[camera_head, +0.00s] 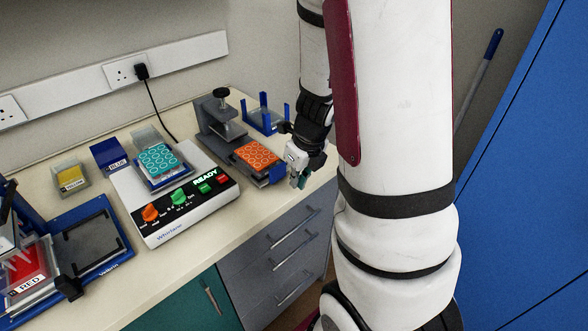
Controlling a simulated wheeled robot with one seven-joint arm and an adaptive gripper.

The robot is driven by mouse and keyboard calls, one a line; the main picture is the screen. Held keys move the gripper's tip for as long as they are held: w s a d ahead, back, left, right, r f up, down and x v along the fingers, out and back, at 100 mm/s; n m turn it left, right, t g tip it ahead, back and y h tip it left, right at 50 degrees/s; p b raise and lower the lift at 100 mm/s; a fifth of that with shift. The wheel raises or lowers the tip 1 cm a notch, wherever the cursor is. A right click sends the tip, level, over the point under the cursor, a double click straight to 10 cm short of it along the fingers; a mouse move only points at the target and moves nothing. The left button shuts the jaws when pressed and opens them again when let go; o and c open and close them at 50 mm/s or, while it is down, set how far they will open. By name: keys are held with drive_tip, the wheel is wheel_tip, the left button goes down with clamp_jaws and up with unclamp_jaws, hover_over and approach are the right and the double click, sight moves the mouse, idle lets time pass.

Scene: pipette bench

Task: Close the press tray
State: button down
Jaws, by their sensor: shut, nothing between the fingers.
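The press (214,116) stands at the right part of the bench, a dark grey frame with a black knob on top. Its tray carries an orange well plate (256,155) and sticks out toward the bench's front edge, with a blue front end (277,173). My gripper (297,180) is shut and empty, just right of the tray's blue end, pointing down. Whether it touches the tray I cannot tell. My arm hides part of the space behind the gripper.
A white device (150,226) with a teal plate (159,161) stands left of the press. A blue rack (264,118) stands behind the press tray. Blue and yellow boxes (109,154) and a red-labelled holder (28,268) are further left. Drawers (275,260) lie below the bench edge.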

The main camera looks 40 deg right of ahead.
sight(249, 151)
drive_tip(key=shift+w+f+p, duration=0.2)
drive_tip(key=shift+w+p, duration=0.05)
drive_tip(key=shift+w, duration=0.8)
drive_tip(key=shift+w+f+p, duration=0.15)
drive_tip(key=shift+w+p, duration=0.1)
drive_tip(key=shift+w, duration=0.8)
drive_tip(key=shift+w+a, duration=0.1)
drive_tip(key=shift+w, duration=0.15)
drive_tip(key=w, duration=1.3)
drive_tip(key=shift+w+a+f, duration=0.1)
drive_tip(key=shift+a, duration=0.1)
drive_tip(key=shift+w, duration=0.75)
